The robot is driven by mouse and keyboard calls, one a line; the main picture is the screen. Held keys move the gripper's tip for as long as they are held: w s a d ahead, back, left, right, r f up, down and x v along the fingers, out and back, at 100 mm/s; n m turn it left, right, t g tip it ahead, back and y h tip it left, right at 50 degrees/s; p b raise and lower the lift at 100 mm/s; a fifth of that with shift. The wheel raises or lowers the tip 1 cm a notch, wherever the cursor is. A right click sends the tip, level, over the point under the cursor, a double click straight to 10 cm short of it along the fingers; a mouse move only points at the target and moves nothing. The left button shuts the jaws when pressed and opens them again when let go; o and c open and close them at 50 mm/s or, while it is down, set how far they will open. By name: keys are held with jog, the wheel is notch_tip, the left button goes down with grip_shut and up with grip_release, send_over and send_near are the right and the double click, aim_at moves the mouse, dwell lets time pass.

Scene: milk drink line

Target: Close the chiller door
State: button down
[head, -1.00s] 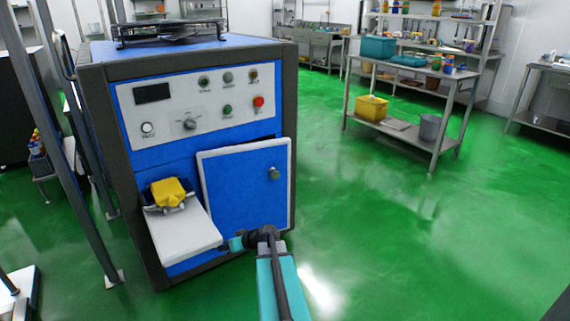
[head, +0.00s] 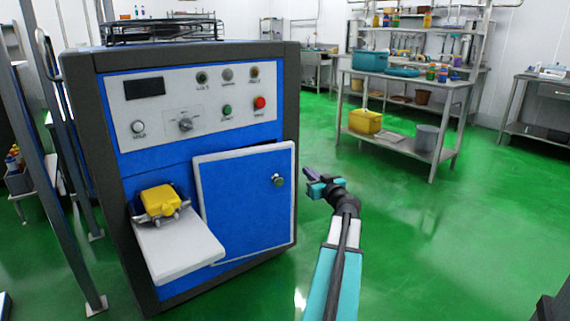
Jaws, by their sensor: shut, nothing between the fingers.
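The chiller (head: 205,107) is a blue cabinet with a dark frame, at left centre in the head view. Its blue door (head: 241,213) has a white edge and a round grey-green knob (head: 278,181) near its right side. The door stands slightly ajar, with a dark gap along its top. My gripper (head: 312,177) is just to the right of the door's right edge, at about knob height. It is shut and empty, and it looks apart from the door.
A white chute (head: 182,248) with a yellow piece (head: 160,201) juts out left of the door. Metal posts (head: 62,165) stand at the left. A steel table (head: 402,144) with a yellow bin (head: 365,121) stands at back right.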

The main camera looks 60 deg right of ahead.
jog(key=shift+s+d+r, duration=0.1)
dwell(0.3)
jog(key=b, duration=0.2)
send_near(289, 155)
jog(key=shift+x, duration=3.2)
